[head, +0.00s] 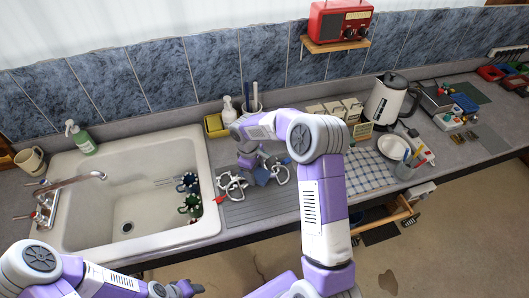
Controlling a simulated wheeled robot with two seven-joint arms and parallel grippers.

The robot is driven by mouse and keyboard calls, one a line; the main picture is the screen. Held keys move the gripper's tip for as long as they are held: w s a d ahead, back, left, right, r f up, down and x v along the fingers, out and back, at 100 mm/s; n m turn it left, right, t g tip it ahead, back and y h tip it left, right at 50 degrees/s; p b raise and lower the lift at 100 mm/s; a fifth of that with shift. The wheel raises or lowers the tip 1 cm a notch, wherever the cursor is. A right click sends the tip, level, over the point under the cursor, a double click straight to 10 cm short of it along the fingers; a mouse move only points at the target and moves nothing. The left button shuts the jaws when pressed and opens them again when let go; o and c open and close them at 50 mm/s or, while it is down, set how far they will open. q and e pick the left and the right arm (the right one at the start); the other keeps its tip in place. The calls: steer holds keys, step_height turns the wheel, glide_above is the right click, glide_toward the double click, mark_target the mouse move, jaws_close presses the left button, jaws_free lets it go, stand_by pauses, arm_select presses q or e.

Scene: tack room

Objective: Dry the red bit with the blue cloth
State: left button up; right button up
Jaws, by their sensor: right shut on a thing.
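My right gripper (256,167) is over the ribbed drainboard right of the sink, pointing down and partly hidden by its own arm. It is shut on the small blue cloth (262,178), which hangs just below the fingers. Metal ring bits lie on the drainboard on both sides of the cloth: one to the left (233,184) with a small reddish spot, one to the right (281,174). I cannot tell for sure which is the red bit, or whether the cloth touches either. My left gripper (190,288) is low at the bottom edge, its fingers too small to judge.
The white sink (150,205) holds several dark blue and green pieces (190,202) at its right side. A yellow holder (215,125), a kettle (390,98) and a checked cloth (370,170) stand or lie along the counter. The drainboard's front (265,210) is bare.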

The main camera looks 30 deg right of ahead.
steer(key=shift+w+a, duration=0.15)
steer(key=shift+a, duration=1.4)
steer(key=d, duration=0.4)
steer(key=s+d, duration=0.1)
steer(key=d, duration=0.2)
steer(key=shift+d+p, duration=0.1)
steer(key=shift+p, duration=0.3)
steer(key=shift+w+a, duration=0.1)
steer(key=shift+a, duration=0.6)
steer(key=shift+w+a+f+b, duration=0.1)
steer(key=shift+w+a+b, duration=0.15)
steer(key=shift+a, duration=1.1)
steer(key=shift+w+a+b, duration=0.1)
steer(key=shift+a+b, duration=0.15)
steer(key=shift+a, duration=1.1)
steer(key=shift+a+r, duration=0.2)
steer(key=shift+r, duration=0.1)
step_height(320, 180, up, 4)
steer(key=shift+w+f+p, duration=0.1)
steer(key=shift+f+p, duration=0.15)
steer(key=shift+p, duration=0.6)
steer(key=shift+r+p, duration=0.55)
steer(key=shift+r, duration=0.2)
steer(key=shift+r+p, duration=1.2)
steer(key=shift+r, duration=0.55)
